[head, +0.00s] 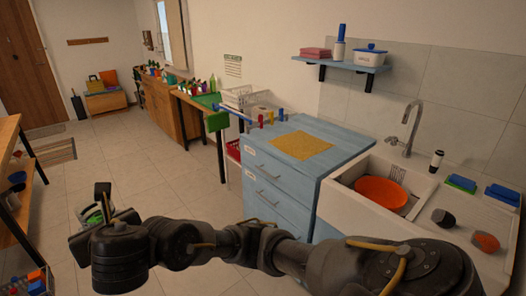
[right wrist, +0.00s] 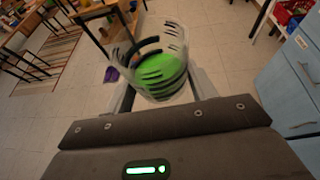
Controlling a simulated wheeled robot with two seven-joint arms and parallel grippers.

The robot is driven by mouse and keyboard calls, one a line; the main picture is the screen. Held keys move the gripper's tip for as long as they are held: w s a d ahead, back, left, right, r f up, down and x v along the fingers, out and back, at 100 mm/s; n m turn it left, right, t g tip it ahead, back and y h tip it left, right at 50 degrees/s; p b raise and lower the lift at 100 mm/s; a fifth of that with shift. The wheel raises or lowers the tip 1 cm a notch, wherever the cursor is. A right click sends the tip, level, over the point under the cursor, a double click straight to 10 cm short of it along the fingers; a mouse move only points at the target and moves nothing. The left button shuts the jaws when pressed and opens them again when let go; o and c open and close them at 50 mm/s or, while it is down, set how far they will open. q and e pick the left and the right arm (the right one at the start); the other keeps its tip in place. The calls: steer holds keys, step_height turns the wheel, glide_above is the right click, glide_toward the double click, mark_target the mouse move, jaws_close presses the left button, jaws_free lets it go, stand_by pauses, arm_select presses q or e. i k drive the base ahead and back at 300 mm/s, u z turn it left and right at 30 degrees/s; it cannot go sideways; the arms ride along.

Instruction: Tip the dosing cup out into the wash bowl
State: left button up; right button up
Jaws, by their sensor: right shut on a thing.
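The dosing cup (right wrist: 163,62) is clear with black markings and holds something green. My right gripper (right wrist: 158,85) is shut on it in the right wrist view, holding it above the tiled floor. In the head view my right arm reaches across the front to the lower left, where the gripper (head: 96,213) and part of the cup (head: 86,217) show, partly hidden by the arm. The wash bowl (head: 381,192) is orange and sits in the white sink, well to the right of the cup. My left gripper is not in view.
The white sink (head: 335,190) has a tap (head: 409,128) behind it. A blue drawer cabinet (head: 262,165) with a yellow cloth (head: 301,145) stands left of it. Small dark and orange items lie on the drainer. A wooden shelf unit (head: 10,135) is at left; floor between is clear.

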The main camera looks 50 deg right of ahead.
mark_target(386, 193)
steer(key=z, duration=0.5)
steer(key=i, duration=0.75)
steer(key=z, duration=1.45)
steer(key=i, duration=0.55)
steer(key=z, duration=0.5)
